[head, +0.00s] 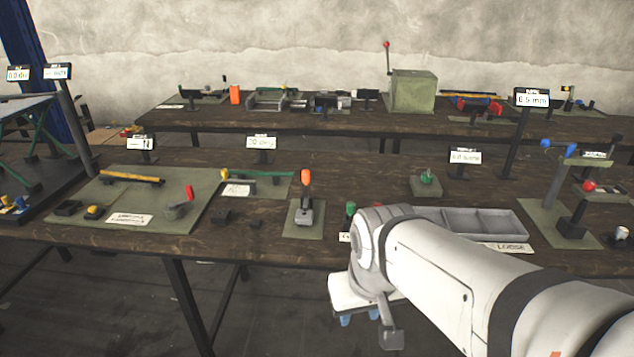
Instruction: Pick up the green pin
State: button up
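A small green-topped piece (350,209) stands upright near the front of the middle bench, just left of my arm, which hides part of what is around it. A green knob-like piece (427,177) sits on a green pad further back. I cannot tell for sure which of these is the green pin. My gripper (362,322) hangs low in front of the bench edge, below and apart from both green pieces. Its fingers are small and partly hidden by its own housing, so its opening is unclear. I see nothing held in it.
A grey compartment tray (470,219) lies behind my arm. An orange-handled tool (305,190) stands on a green mat to the left. A sign post (515,135) and a stand with blue and red knobs (573,200) rise on the right. A second bench (300,122) runs behind.

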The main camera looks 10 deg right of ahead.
aim_at(351, 206)
jog(key=u, duration=0.05)
jog(key=i, duration=1)
jog(key=z, duration=0.05)
